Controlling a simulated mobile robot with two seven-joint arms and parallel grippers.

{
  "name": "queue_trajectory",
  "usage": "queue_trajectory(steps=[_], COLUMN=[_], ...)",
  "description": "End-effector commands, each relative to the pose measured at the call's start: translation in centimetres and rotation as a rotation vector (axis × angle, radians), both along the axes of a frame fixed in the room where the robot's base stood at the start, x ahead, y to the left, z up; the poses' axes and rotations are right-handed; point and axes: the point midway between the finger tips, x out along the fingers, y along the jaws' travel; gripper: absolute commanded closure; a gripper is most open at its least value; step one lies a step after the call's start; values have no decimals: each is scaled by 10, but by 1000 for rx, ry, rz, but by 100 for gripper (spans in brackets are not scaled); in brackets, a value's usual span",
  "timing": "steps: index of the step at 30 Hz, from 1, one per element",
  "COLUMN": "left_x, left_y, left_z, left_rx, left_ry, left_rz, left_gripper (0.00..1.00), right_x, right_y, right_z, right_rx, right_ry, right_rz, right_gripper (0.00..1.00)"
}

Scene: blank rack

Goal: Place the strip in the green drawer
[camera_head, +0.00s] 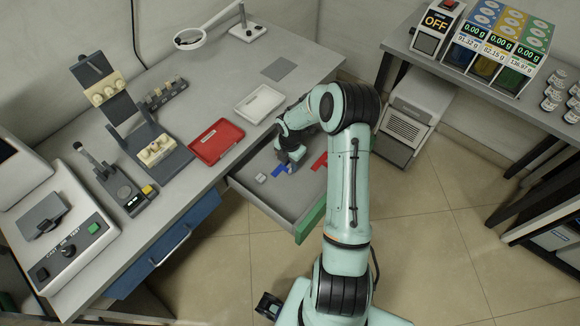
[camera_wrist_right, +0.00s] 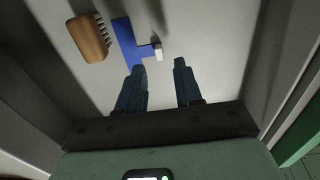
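The green-fronted drawer (camera_head: 311,219) is pulled out from under the table. My right gripper (camera_head: 291,168) is low inside it. In the right wrist view its two fingers (camera_wrist_right: 160,75) are apart, with nothing between them. Just beyond the fingertips, a small whitish piece (camera_wrist_right: 158,52) lies at the end of a flat blue shape (camera_wrist_right: 126,42) on the drawer floor. The blue shape also shows in the head view (camera_head: 279,170). I cannot tell whether the whitish piece is the strip. My left gripper is not clearly in view.
In the drawer are a wooden-backed brush (camera_wrist_right: 88,38), a small pale object (camera_head: 262,178) and a red shape (camera_head: 320,161). A red tray (camera_head: 215,142) and a white tray (camera_head: 259,103) lie on the table beside the drawer. A closed blue drawer (camera_head: 180,238) is to the left.

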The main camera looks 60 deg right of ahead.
Motion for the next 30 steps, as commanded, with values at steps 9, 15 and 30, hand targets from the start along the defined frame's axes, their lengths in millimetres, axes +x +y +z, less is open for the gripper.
queue_trajectory(steps=[9, 15, 30], left_x=[7, 8, 8], left_y=[0, 0, 0], left_z=[15, 17, 17], left_rx=[-1, 0, 0], left_ry=[-8, -9, -9], left_rz=[0, 0, 0], left_gripper=[53, 53, 53], right_x=[1, 0, 0], right_y=[-1, 0, 0], right_z=[65, 78, 78], right_rx=[-2, 0, 0], right_ry=[-1, 0, 0], right_rz=[0, 0, 0], right_gripper=[65, 65, 65])
